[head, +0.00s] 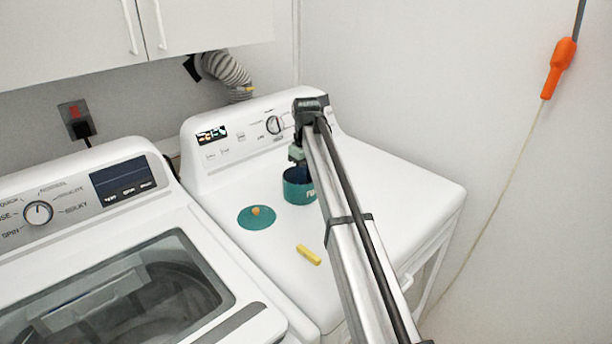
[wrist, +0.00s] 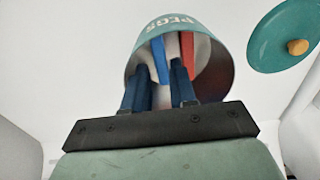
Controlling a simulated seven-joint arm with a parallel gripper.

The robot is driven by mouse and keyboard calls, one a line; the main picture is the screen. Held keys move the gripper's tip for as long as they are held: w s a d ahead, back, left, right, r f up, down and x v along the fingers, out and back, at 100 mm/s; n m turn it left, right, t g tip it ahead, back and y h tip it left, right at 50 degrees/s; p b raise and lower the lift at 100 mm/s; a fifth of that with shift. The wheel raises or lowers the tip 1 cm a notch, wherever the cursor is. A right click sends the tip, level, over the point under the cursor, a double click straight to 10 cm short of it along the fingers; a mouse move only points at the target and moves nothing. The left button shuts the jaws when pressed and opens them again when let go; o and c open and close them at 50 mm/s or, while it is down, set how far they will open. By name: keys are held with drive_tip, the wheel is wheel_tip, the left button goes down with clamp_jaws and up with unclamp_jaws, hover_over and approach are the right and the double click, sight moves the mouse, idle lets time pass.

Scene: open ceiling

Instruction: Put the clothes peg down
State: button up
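A teal pot (head: 298,188) stands on the right-hand white machine, and its lettering "PEGS" shows in the wrist view (wrist: 172,22). My gripper (wrist: 160,72) reaches down into the pot's mouth, its two dark blue fingers apart with a gap between them. A blue peg (wrist: 160,57) and a red peg (wrist: 187,50) show inside the pot around the fingertips. The blue peg appears between the fingers without visibly being clamped. A yellow clothes peg (head: 308,255) lies outside the pot on the machine top. In the head view the fingertips are hidden.
A teal lid (head: 265,223) with an orange knob lies left of the pot; the wrist view shows it upper right (wrist: 268,42). The control panel (head: 228,143) rises behind. A washer (head: 185,222) stands at left. The machine top right of my arm is clear.

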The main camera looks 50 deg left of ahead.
wheel_tip(320, 180, up, 13)
idle(0.5)
idle(0.5)
